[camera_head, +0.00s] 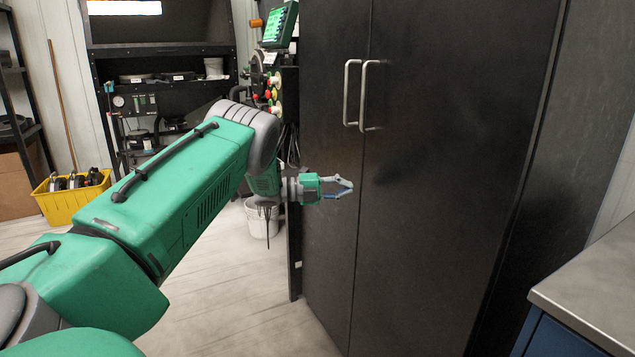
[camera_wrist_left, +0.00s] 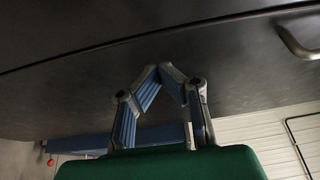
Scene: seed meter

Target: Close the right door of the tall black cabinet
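The tall black cabinet fills the right half of the head view. Its right door (camera_head: 450,170) and left door (camera_head: 325,230) meet at a thin dark seam and look about flush; I cannot tell whether a small gap is left. Two upright silver handles, the left one (camera_head: 348,93) and the right one (camera_head: 365,95), flank the seam. My left gripper (camera_head: 350,187) is below the handles, close in front of the doors by the seam. Its fingertips meet, also in the left wrist view (camera_wrist_left: 162,68), with nothing between them. Contact with the door is unclear. My right gripper is out of view.
A metal-topped blue counter (camera_head: 600,285) stands at the lower right. Behind my left arm are a black shelf unit (camera_head: 165,50), a yellow crate (camera_head: 72,200) and a white bucket (camera_head: 258,220). Pale floor (camera_head: 240,300) is open left of the cabinet.

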